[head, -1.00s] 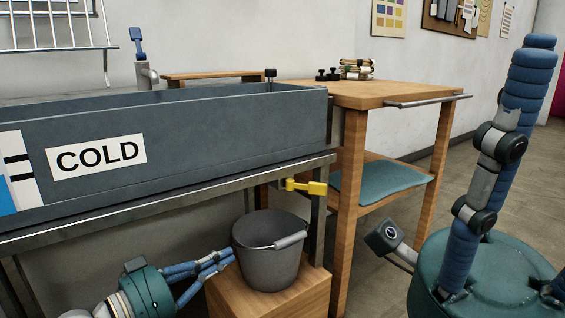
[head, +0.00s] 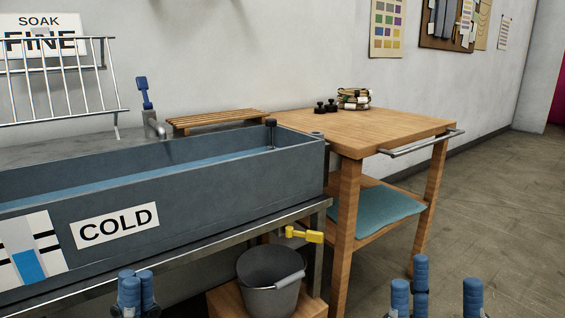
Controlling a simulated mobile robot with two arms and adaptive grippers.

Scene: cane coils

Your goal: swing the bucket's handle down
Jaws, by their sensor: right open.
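My right gripper (head: 434,290) is at the bottom edge, right of the bucket. Its blue fingers are spread apart and empty.
A wooden block (head: 222,302) is under the bucket. The COLD trough (head: 200,205) and a yellow valve lever (head: 304,235) are above and behind it. A wooden table (head: 365,128) with a teal-covered lower shelf (head: 375,215) stands right. Floor at far right is clear.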

